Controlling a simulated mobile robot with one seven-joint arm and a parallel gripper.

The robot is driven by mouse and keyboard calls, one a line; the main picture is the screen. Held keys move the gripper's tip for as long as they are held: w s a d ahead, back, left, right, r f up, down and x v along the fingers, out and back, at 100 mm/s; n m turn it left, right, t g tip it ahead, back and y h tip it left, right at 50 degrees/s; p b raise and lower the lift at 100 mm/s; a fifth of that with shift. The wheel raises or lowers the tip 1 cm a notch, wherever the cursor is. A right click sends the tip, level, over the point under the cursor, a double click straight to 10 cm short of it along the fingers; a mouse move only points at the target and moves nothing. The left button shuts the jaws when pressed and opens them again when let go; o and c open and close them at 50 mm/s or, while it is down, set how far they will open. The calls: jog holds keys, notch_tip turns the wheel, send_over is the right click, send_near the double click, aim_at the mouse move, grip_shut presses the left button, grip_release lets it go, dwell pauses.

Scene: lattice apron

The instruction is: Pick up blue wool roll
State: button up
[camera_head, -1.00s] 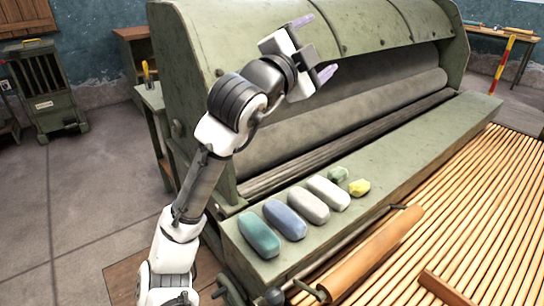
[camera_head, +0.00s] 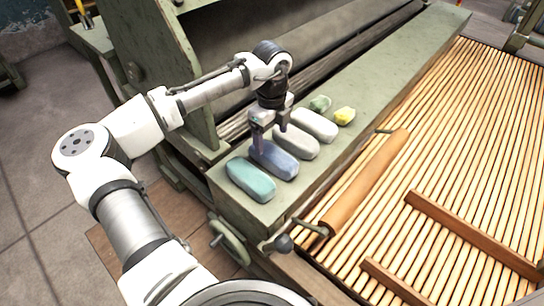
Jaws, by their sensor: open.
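The blue wool roll (camera_head: 276,161) lies on the green ledge of the machine, between a teal roll (camera_head: 251,180) and a grey roll (camera_head: 296,141). My gripper (camera_head: 266,140) points down over the far end of the blue roll. Its jaws are open, with one finger at the roll's left side and the other by its far right side, near the grey roll. Whether the fingers touch the roll cannot be told. The gripper hides part of the roll's far end.
A white roll (camera_head: 314,124), a small green lump (camera_head: 320,103) and a yellow lump (camera_head: 344,115) lie further along the ledge (camera_head: 390,75). A wooden roller (camera_head: 368,182) and slatted bed (camera_head: 450,150) are at right. A handwheel (camera_head: 229,241) sits below the ledge.

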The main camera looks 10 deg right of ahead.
aim_at(273, 152)
notch_tip(273, 152, down, 4)
jog(key=shift+w+d+f+p, duration=0.15)
jog(key=shift+d+f+p, duration=0.1)
jog(key=shift+f, duration=1.05)
jog(key=shift+w+d+f+p, duration=0.1)
jog(key=shift+f+p, duration=0.1)
jog(key=shift+f, duration=1.05)
jog(key=c, duration=1.1)
